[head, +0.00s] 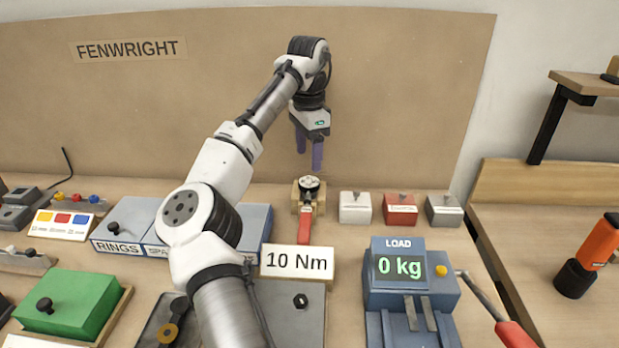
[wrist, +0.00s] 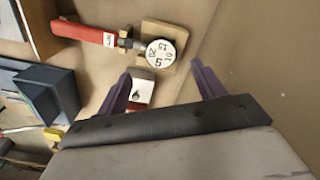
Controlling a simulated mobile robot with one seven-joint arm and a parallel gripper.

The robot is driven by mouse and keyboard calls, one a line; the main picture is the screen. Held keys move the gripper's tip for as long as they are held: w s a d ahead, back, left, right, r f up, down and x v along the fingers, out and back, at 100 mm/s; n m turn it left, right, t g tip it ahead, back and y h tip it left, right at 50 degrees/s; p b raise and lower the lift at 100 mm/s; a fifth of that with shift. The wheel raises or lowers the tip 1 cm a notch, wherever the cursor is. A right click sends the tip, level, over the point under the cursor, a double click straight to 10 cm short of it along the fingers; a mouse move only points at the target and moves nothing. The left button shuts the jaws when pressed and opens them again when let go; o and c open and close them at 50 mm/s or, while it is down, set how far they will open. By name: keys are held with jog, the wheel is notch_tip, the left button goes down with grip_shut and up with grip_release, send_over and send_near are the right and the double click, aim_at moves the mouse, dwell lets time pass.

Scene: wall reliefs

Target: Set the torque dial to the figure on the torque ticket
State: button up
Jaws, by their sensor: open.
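The torque ticket (head: 297,263) is a white card reading "10 Nm", standing in front of the dial. The torque dial (head: 309,184) is a round white knob on a wooden block, with a red-handled wrench (head: 305,224) attached. In the wrist view the dial (wrist: 158,55) shows figures around its face, a 5 among them; I cannot tell which is set. My gripper (head: 309,158) points down, open and empty, above the dial and apart from it. In the wrist view its two purple fingers (wrist: 161,74) are spread, with the dial beyond them.
White (head: 355,207), red (head: 400,209) and grey (head: 444,210) boxes stand right of the dial. A blue load scale (head: 398,272) reads 0 kg. Blue bins (head: 128,224) and a green box (head: 72,302) lie left. A tall brown backboard (head: 400,100) rises behind.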

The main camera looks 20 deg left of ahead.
aim_at(309, 182)
notch_tip(309, 182, down, 7)
jog(key=shift+r, duration=0.15)
jog(key=c, duration=1)
